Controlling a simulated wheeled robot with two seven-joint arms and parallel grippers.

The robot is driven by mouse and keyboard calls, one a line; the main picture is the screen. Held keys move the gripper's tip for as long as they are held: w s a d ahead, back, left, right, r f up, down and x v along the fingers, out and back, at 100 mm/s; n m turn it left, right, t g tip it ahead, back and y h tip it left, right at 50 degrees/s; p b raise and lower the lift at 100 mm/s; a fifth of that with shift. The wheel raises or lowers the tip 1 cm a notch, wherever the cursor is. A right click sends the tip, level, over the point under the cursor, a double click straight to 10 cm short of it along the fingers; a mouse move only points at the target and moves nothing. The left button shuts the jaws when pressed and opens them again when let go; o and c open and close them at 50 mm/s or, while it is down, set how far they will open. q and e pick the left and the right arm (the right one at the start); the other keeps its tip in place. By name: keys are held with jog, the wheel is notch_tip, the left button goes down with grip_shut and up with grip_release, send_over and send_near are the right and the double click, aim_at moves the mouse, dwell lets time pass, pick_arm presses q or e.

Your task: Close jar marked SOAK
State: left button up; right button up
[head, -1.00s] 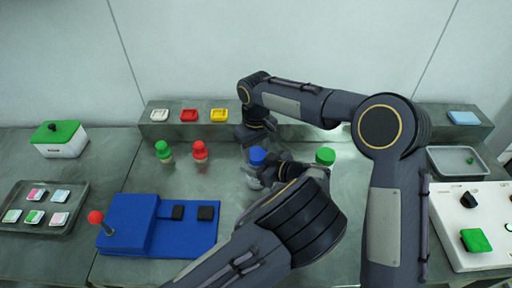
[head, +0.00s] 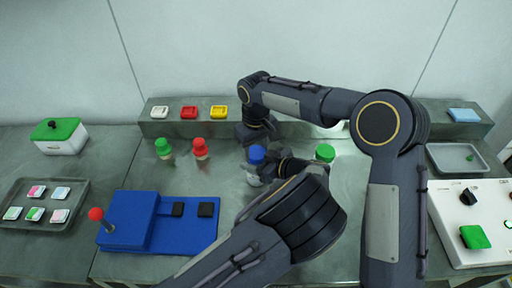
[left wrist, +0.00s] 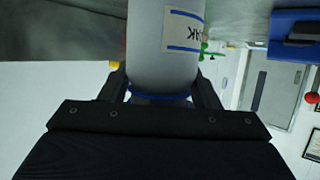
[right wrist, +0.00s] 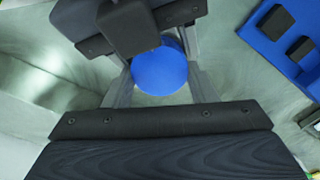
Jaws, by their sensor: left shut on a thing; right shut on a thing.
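The white jar has a blue cap (head: 257,154) and stands mid-table. In the left wrist view the jar body (left wrist: 158,50) appears upside down, with a label showing a partly visible word ending in K. My left gripper (left wrist: 160,88) is shut on the jar body from the side. A blue edge (left wrist: 160,97) shows at the jar's cap end. My right gripper (right wrist: 158,72) is shut on the blue cap from above, and the cap also shows in the right wrist view (right wrist: 160,72). The cap sits at the jar's mouth; how tightly is hidden.
Green-capped (head: 163,147) and red-capped (head: 200,147) jars stand left, another green-capped jar (head: 325,153) right. A blue box with a red-knobbed lever (head: 130,222) is front left. A white panel (head: 448,215) is at right. A shelf (head: 170,128) runs behind.

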pick_arm(q)
jog(key=shift+o, duration=0.2)
jog(key=shift+s+r, duration=0.1)
jog(key=shift+r, duration=0.05)
pick_arm(e)
jog(key=shift+d+f, duration=0.1)
jog(key=shift+f, duration=0.55)
jog(key=shift+r, duration=0.1)
pick_arm(q)
jog(key=shift+c, duration=0.2)
pick_arm(e)
jog(key=shift+s+r, duration=0.1)
jog(key=shift+r, duration=0.15)
pick_arm(q)
jog(key=shift+a, duration=0.1)
pick_arm(e)
jog(key=shift+s+r, duration=0.1)
jog(key=shift+r, duration=0.35)
dwell(0.3)
jog(key=shift+f, duration=0.7)
dwell(0.3)
jog(key=shift+d, duration=0.1)
jog(key=shift+w+r+m, duration=0.2)
jog(key=shift+r+m, duration=0.1)
jog(key=shift+r, duration=0.1)
jog(key=shift+r, duration=0.1)
